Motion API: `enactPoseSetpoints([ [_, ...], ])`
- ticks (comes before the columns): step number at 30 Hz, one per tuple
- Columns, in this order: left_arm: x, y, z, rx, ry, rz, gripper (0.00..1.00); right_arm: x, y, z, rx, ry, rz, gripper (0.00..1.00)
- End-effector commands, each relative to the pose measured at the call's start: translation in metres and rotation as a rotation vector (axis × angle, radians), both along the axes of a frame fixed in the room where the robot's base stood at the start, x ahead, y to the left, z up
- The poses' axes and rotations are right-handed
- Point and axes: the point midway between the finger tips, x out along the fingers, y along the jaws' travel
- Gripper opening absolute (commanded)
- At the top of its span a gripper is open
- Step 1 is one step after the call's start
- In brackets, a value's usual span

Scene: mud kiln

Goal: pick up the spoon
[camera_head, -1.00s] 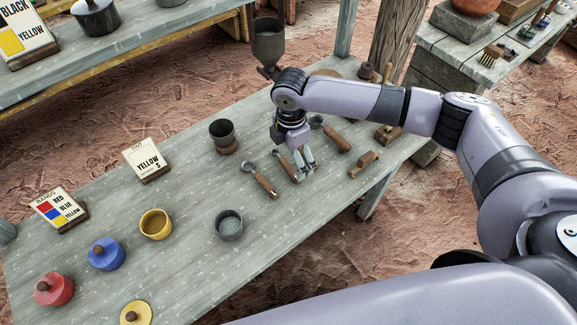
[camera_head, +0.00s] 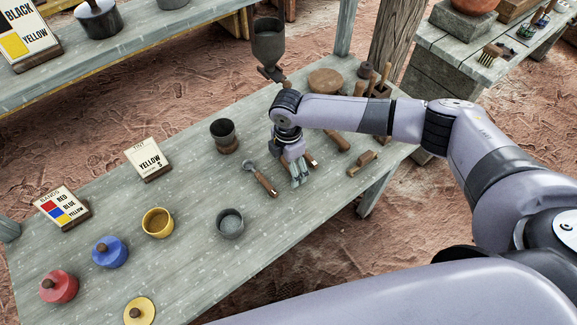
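My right gripper (camera_head: 300,181) points down over the tools in the middle of the grey table (camera_head: 185,225). A metal-headed tool with a wooden handle (camera_head: 266,185), spoon-like in shape, lies just left of the fingers. Which tool is the spoon is unclear. My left gripper is not in view.
A dark cup (camera_head: 223,132) on a wooden base and a grey cup (camera_head: 230,223) stand left of the tools. A small wooden block tool (camera_head: 362,163) lies to the right. Yellow (camera_head: 157,222), blue (camera_head: 110,252) and red (camera_head: 58,286) pots stand at left.

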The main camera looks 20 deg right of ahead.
Motion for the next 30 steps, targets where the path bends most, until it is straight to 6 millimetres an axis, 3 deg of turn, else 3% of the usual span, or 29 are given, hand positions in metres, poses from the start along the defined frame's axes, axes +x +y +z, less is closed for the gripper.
enactPoseSetpoints([
  [8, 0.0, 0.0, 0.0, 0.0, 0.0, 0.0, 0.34, -0.001, 0.0, 0.0, -0.001, 0.002, 0.0, 0.56],
  [20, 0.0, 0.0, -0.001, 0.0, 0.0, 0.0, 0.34, 0.0, 0.0, 0.008, 0.0, 0.001, 0.0, 0.56],
  [26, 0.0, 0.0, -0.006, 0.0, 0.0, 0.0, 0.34, 0.001, 0.0, 0.039, 0.001, -0.003, 0.0, 0.56],
  [30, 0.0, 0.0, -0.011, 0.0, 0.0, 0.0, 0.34, 0.002, 0.0, 0.077, 0.002, -0.006, 0.002, 0.56],
])
